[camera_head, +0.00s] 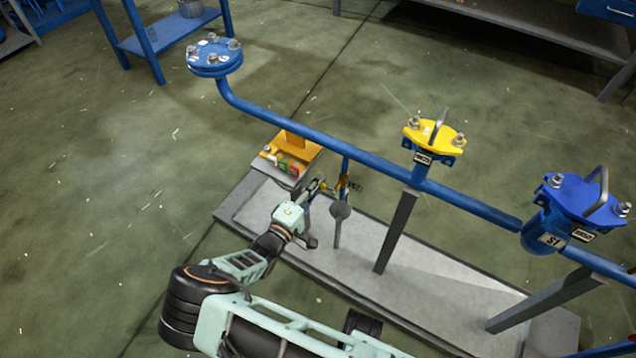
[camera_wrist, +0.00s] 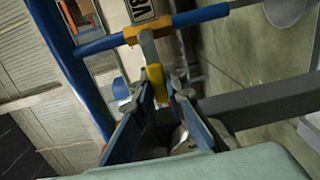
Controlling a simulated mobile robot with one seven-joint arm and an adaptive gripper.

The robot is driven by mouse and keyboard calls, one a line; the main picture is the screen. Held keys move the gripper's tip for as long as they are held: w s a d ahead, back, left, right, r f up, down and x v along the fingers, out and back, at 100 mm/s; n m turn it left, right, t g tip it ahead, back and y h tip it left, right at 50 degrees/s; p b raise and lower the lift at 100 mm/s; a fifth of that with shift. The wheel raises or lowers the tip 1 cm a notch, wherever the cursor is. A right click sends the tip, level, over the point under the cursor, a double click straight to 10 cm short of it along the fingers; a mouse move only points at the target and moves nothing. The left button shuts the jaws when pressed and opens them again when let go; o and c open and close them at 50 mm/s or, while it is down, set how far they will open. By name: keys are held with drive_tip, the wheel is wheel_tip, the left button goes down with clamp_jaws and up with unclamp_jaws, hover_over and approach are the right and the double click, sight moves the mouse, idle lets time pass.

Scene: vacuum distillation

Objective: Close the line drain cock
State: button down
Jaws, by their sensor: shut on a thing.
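The line drain cock (camera_head: 343,184) sits low on a thin blue drop pipe under the main blue line, with a brass-orange body. In the wrist view its orange body (camera_wrist: 178,21) lies on a blue pipe. A grey lever with a yellow grip (camera_wrist: 155,76) runs from the body toward my gripper, looking roughly crosswise to that pipe in the picture. My gripper (camera_wrist: 158,97) is shut on the yellow grip, one finger on each side. In the head view my gripper (camera_head: 318,187) reaches the cock from the left, and the lever is too small to judge.
The main blue pipe (camera_head: 300,130) passes above, with a yellow flanged cover (camera_head: 434,137) to the right. A yellow-orange box (camera_head: 293,153) stands behind. The grey base plate (camera_head: 440,290) lies below.

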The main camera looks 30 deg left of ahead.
drive_tip(key=shift+r, duration=0.1)
drive_tip(key=c, duration=1.9)
unclamp_jaws()
drive_tip(key=shift+c, duration=0.2)
drive_tip(key=s, duration=1.2)
drive_tip(key=shift+a, duration=0.45)
